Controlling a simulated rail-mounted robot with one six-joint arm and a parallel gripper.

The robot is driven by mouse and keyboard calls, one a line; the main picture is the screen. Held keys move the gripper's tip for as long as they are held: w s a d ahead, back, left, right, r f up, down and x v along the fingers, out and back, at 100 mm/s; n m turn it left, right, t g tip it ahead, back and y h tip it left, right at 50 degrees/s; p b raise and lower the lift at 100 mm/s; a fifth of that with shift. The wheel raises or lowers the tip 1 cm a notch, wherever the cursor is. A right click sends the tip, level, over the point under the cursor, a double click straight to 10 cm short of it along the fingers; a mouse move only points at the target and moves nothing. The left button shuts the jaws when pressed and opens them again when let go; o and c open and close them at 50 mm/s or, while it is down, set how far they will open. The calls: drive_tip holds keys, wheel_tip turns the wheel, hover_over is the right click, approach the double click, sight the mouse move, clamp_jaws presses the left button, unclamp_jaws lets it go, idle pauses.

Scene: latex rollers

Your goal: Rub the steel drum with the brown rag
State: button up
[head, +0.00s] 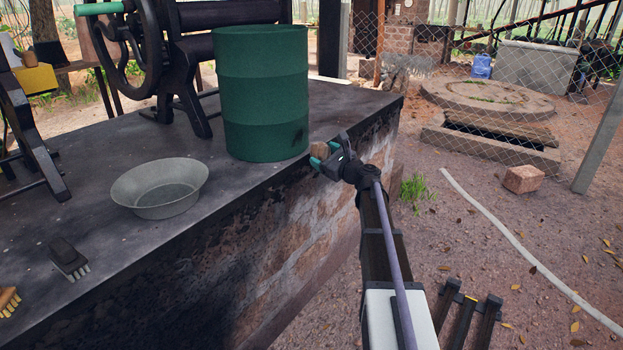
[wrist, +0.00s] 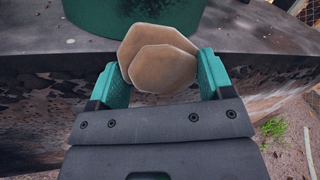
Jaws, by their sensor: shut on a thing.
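The steel drum (head: 262,95) is a green ribbed barrel standing upright near the right end of the dark counter. A dark smudge shows low on its right side. My gripper (head: 325,158) is at the counter's edge, just right of the drum's base. Its green fingers are shut on the brown rag (head: 319,150), a tan folded pad. In the wrist view the rag (wrist: 158,62) sits between both fingers, with the drum (wrist: 133,14) beyond it. The rag looks close to the drum, but I cannot tell whether they touch.
A metal bowl (head: 160,189) stands on the counter (head: 105,260) left of the drum. A dark brush (head: 67,258) and a yellow-bristled brush (head: 8,300) lie at the front left. A roller machine (head: 180,45) stands behind the drum. Open ground lies to the right.

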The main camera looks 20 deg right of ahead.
drive_tip(key=shift+s+d+f+m+t+h, duration=0.15)
drive_tip(key=shift+s+d+m+t+h, duration=0.2)
drive_tip(key=shift+d+t, duration=0.3)
drive_tip(key=shift+w+a, duration=0.5)
drive_tip(key=shift+w, duration=0.35)
drive_tip(key=shift+w+a, duration=0.5)
drive_tip(key=shift+w, duration=0.4)
drive_tip(key=shift+w+a, duration=0.5)
drive_tip(key=shift+w, duration=0.35)
drive_tip(key=shift+w+a, duration=0.2)
drive_tip(key=shift+w, duration=0.2)
wheel_tip(320, 180, up, 8)
drive_tip(key=p, duration=0.7)
drive_tip(key=shift+f, duration=0.15)
drive_tip(key=shift+w+a+f, duration=0.1)
drive_tip(key=shift+f, duration=0.05)
drive_tip(key=shift+f, duration=0.1)
